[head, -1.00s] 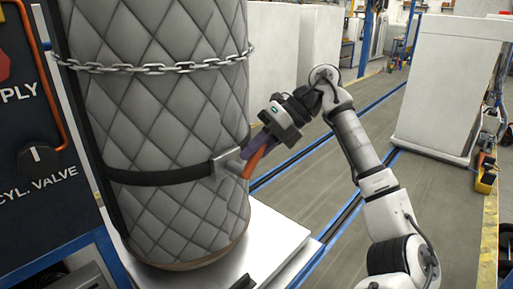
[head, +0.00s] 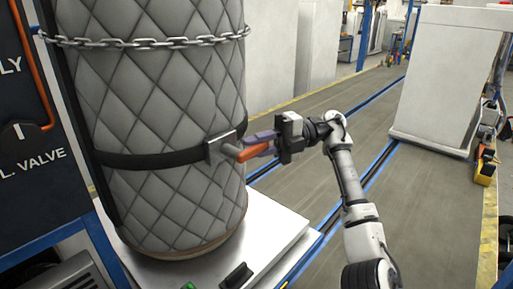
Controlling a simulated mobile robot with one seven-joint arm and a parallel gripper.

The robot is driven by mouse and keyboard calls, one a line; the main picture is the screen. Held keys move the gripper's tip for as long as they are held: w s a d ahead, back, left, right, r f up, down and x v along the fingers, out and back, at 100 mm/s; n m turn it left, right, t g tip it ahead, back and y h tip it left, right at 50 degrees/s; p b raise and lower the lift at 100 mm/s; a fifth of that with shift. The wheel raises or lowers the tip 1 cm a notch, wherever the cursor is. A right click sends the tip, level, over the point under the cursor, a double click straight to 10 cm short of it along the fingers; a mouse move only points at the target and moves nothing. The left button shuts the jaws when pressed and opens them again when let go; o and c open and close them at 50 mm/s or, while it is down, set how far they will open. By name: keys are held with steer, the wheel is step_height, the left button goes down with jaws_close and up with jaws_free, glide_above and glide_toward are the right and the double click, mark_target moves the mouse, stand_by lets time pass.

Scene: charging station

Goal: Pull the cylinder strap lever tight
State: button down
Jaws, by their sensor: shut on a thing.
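A tall cylinder (head: 160,110) in a grey quilted jacket stands upright on a white platform. A black strap (head: 150,159) runs around its lower half and ends at a metal buckle (head: 221,146) on its right side. An orange lever (head: 255,152) with a grey pivot sticks out to the right from the buckle, nearly level. My gripper (head: 262,145) comes in from the right and is shut on the lever's outer part. Its purple-grey fingers hide some of the lever.
A chain (head: 140,42) loops around the cylinder's upper part. A dark valve panel (head: 25,110) stands close on the left. The white platform (head: 270,228) lies below, with a black handle (head: 236,276) at its front. Open floor is on the right.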

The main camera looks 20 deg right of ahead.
steer(key=shift+f+y, duration=0.15)
steer(key=shift+y, duration=0.15)
steer(key=c, duration=1.3)
jaws_free()
steer(key=shift+w+d+f+b, duration=0.15)
steer(key=shift+d+b, duration=0.3)
steer(key=shift+d, duration=0.5)
steer(key=shift+w+d+r+b, duration=0.1)
steer(key=shift+w+d+b, duration=0.25)
steer(key=shift+d, duration=0.6)
steer(key=shift+w+d+f+b, duration=0.15)
steer(key=shift+d+b, duration=0.35)
steer(key=shift+d, duration=0.45)
steer(key=shift+d+r, duration=0.15)
steer(key=shift+d, duration=0.65)
